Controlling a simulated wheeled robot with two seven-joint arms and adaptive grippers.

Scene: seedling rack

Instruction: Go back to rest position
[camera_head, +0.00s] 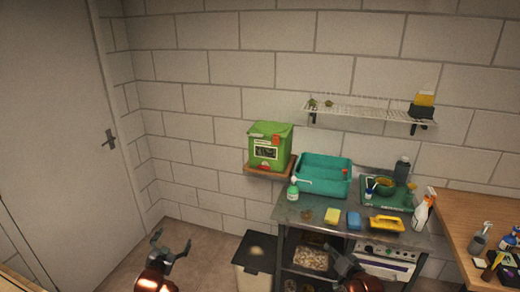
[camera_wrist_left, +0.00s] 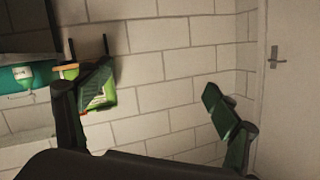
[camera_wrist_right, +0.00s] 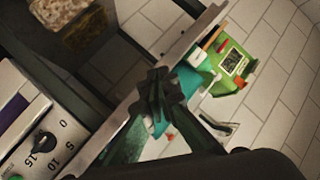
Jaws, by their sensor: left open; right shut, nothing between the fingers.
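My left gripper (camera_head: 170,246) is at the lower left of the head view, in front of the floor and wall and clear of the furniture. Its two fingers are spread with nothing between them; the left wrist view also shows them wide apart. My right gripper (camera_head: 340,260) is at the bottom of the head view, in front of the steel workbench (camera_head: 295,211). In the right wrist view its fingertips (camera_wrist_right: 160,88) are together and hold nothing. I cannot tell how far it is from the bench.
The bench carries a teal basin (camera_head: 322,190), a green-capped bottle (camera_head: 293,190), sponges (camera_head: 331,216) and a yellow tool (camera_head: 386,223). A green box (camera_head: 268,150) sits on a small wall shelf. A black-lidded bin (camera_head: 255,253) stands left of the bench. A wooden table (camera_head: 460,215) is at right.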

